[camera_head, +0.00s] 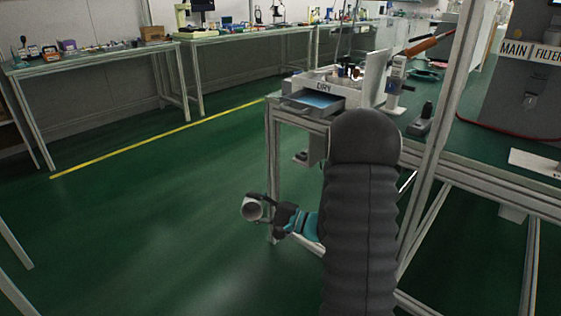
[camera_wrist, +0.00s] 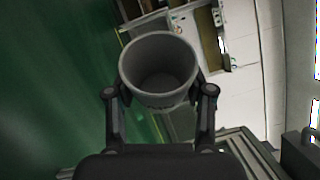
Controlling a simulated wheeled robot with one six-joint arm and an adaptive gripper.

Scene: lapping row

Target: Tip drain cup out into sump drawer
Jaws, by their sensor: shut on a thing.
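The drain cup (camera_wrist: 161,55) is a light grey round cup, held between the two fingers of my gripper (camera_wrist: 160,93). In the wrist view its open mouth faces the camera, and the inside looks dark grey with no contents that I can make out. In the head view the cup (camera_head: 252,211) is at the end of my gripper (camera_head: 268,207), over the green floor left of the bench leg, and its mouth faces the head camera, so it looks tilted. The open drawer (camera_head: 314,101) with a blue inside sits under the DRY label; I cannot tell whether it is the sump drawer.
The near bench (camera_head: 300,122) has a metal frame and upright posts close to my arm. A grey machine (camera_head: 515,75) labelled MAIN FILTER stands at the right. Benches with small items line the back wall. The green floor (camera_head: 140,220) at the left is clear, crossed by a yellow line.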

